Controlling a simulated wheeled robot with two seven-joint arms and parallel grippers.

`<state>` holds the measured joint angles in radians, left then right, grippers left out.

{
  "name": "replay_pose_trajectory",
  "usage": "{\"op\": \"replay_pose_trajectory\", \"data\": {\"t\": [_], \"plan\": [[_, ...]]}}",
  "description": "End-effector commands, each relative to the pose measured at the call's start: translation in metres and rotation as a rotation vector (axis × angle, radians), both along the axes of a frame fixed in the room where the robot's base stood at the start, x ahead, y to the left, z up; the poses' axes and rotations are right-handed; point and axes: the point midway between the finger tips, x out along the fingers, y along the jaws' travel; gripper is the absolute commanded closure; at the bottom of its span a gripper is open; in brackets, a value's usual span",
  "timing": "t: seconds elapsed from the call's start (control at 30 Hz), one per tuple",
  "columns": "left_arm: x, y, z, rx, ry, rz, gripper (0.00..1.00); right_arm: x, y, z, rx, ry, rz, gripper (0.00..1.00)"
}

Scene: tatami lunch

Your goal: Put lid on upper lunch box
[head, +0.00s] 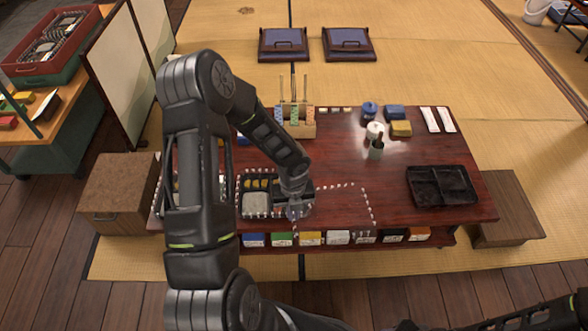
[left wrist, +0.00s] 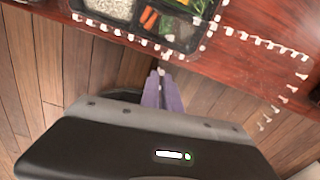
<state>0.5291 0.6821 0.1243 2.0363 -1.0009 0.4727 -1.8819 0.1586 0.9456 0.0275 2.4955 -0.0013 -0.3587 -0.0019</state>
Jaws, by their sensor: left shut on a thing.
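A black divided lunch box (head: 256,204) with rice and other food sits at the table's front, left of centre. Its near edge with rice, carrots and greens also shows in the left wrist view (left wrist: 168,43). My left gripper (head: 295,212) is at the box's front right part, seen from above. In the left wrist view its purplish fingers (left wrist: 161,84) are together, just off the table's front edge. My right gripper is out of view.
A black divided tray (head: 442,187) lies at the table's right. A wooden holder (head: 296,122), cups (head: 375,130) and small boxes stand at the back. Coloured packets (head: 310,238) line the front shelf.

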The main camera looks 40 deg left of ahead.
Motion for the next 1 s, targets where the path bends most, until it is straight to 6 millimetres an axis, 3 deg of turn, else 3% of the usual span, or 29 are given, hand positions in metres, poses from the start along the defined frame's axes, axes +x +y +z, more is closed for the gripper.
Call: {"op": "replay_pose_trajectory", "data": {"t": [0.27, 0.53, 0.77, 0.87, 1.0], "plan": [[-0.01, 0.013, 0.004, 0.0, 0.001, 0.343, 1.0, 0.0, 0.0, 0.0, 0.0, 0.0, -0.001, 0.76], [0.0, 0.042, 0.022, 0.0, -0.003, 0.948, 1.0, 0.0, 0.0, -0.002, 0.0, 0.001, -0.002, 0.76], [0.042, 0.048, 0.059, -0.007, -0.007, 1.624, 1.0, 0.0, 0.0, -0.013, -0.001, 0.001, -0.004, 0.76], [0.068, 0.039, 0.082, -0.009, -0.008, 1.907, 1.0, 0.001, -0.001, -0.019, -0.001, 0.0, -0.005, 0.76], [0.112, 0.007, 0.124, -0.016, -0.006, 2.268, 1.0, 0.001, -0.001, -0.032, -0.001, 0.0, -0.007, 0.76]]}}
